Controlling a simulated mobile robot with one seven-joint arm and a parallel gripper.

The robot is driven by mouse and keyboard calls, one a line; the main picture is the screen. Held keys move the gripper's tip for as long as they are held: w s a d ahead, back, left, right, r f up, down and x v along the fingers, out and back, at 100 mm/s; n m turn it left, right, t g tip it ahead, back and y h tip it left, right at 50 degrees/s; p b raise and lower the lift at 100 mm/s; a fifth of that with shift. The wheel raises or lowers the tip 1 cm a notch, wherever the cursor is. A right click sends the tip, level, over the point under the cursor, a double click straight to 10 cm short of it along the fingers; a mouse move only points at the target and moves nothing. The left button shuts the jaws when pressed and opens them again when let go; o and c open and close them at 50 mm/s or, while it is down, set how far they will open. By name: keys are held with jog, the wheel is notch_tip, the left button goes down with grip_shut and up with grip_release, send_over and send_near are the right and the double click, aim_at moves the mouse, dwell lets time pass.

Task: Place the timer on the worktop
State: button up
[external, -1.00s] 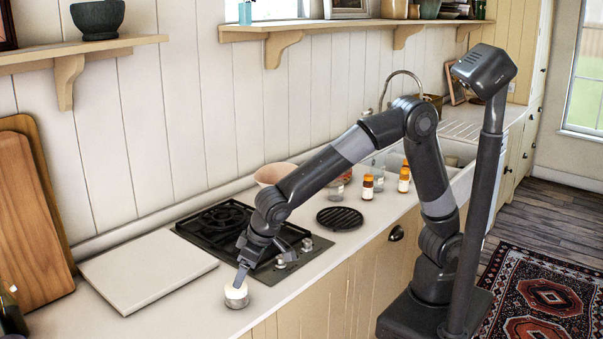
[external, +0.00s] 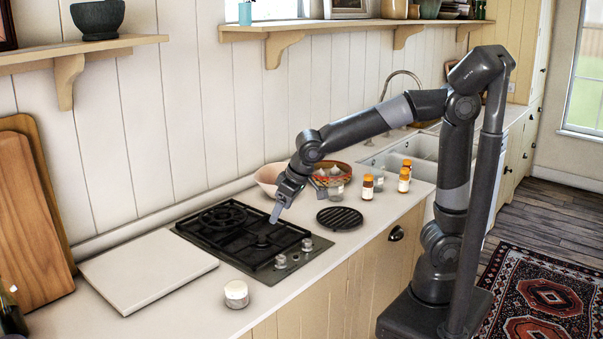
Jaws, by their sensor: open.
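The timer appears to be the small round white-topped object (external: 236,294) with a metallic-looking lower band. My gripper (external: 279,212) is open and empty, raised above the hob, pointing down. It is well apart from the timer, up and to the right of it. The gap between its fingers is hard to see from this side.
A black gas hob (external: 250,240) with silver knobs lies under my gripper. A white board (external: 148,268) is at left. A round black trivet (external: 339,218), bowls (external: 268,179) and orange-capped bottles (external: 367,187) stand right of the hob. A shelf (external: 340,28) overhangs the back.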

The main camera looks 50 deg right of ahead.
jog(key=s+d+r+m, duration=0.1)
jog(key=s+d, duration=0.1)
jog(key=d, duration=0.8)
jog(key=s+d+r+m, duration=0.1)
jog(key=s+d, duration=0.1)
jog(key=d, duration=0.8)
jog(key=s+d+f+m+t+h, duration=0.1)
jog(key=s+d+f, duration=0.1)
jog(key=s+d, duration=0.6)
jog(key=shift+s+d+m, duration=0.3)
jog(key=shift+s+d, duration=0.05)
jog(key=shift+d, duration=0.65)
